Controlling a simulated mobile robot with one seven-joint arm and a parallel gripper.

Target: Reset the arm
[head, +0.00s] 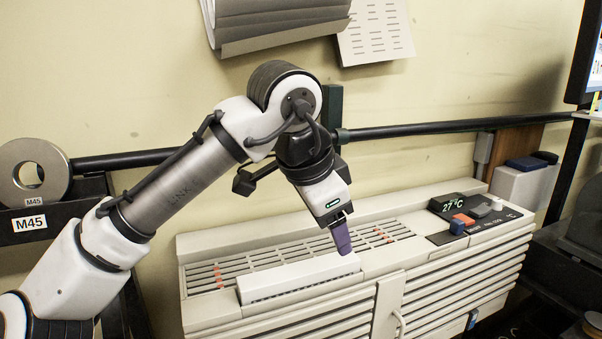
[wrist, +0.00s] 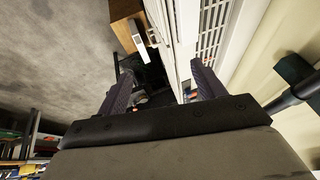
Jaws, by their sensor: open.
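My arm reaches in from the lower left of the head view, bends at an elbow and points down to the right. My gripper (head: 341,240) hangs over the beige slotted bench unit (head: 410,210), with its purple finger close above a white ribbed block (head: 300,278) on the unit's top. Whether the finger touches anything below cannot be told. In the wrist view my gripper (wrist: 162,85) shows two dark purple fingers wide apart, with nothing between them.
A control panel (head: 465,215) reading 27 °C has coloured buttons. A dark rail (head: 430,129) runs along the wall behind the arm. A metal ring (head: 33,172) labelled M45 stands on a dark shelf at left. A monitor (head: 590,65) is at upper right.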

